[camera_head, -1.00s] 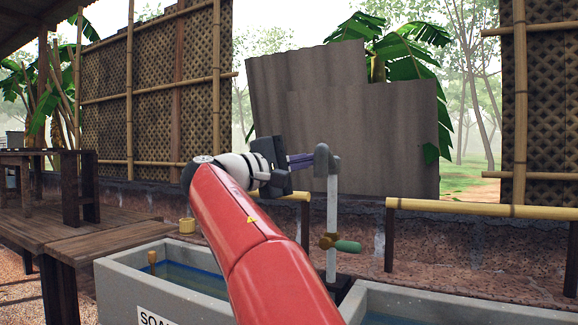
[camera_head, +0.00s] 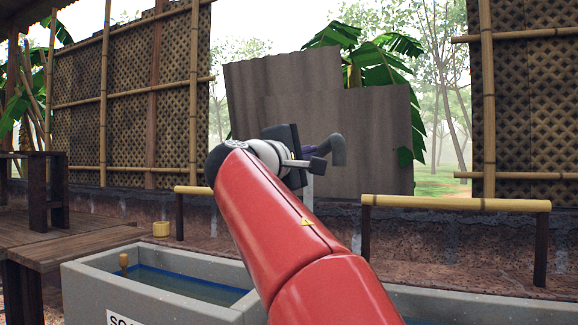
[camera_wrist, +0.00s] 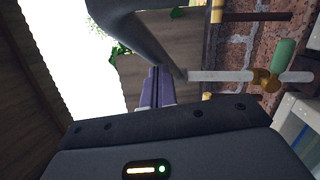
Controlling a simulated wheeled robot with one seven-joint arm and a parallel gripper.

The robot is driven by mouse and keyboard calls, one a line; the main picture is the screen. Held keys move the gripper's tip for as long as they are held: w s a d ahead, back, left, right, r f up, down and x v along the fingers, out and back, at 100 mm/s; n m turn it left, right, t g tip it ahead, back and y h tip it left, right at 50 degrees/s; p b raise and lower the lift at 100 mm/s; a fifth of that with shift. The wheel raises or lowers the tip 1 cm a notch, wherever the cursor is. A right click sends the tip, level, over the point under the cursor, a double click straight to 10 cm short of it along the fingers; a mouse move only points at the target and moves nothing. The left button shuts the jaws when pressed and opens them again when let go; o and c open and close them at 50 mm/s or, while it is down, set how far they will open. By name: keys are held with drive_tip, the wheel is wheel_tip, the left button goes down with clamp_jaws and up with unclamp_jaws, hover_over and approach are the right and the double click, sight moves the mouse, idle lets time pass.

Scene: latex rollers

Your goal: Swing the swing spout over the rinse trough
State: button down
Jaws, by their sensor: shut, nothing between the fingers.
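The swing spout (camera_head: 338,150) is a grey bent tube on top of a white standpipe (camera_head: 308,186). In the head view its downturned end lies to the right of the standpipe, toward the right-hand trough. My gripper (camera_head: 309,152) is shut and empty at the spout's left side. In the wrist view, the closed purple fingers (camera_wrist: 156,86) reach up against or just beside the spout (camera_wrist: 135,35); contact is unclear. The rinse trough is apparently the grey trough (camera_head: 480,308) at lower right, its label out of view and its left part hidden by my arm.
The soak trough (camera_head: 85,285) with water stands at lower left. A brass valve (camera_wrist: 264,79) with a green handle (camera_wrist: 284,55) sits on the standpipe. A bamboo rail (camera_head: 455,203) runs behind the right trough. Corrugated sheets (camera_head: 320,120) stand behind the spout.

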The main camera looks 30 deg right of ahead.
drive_tip(key=s+d+n+t+y+p, duration=0.2)
drive_tip(key=s+d+n+t+y, duration=0.1)
drive_tip(key=d, duration=0.7)
drive_tip(key=n+t+y, duration=0.1)
drive_tip(key=t, duration=0.1)
drive_tip(key=shift+d+t+p, duration=0.15)
drive_tip(key=shift+t+p, duration=0.15)
drive_tip(key=shift+p, duration=0.05)
drive_tip(key=shift+s+d+r, duration=0.1)
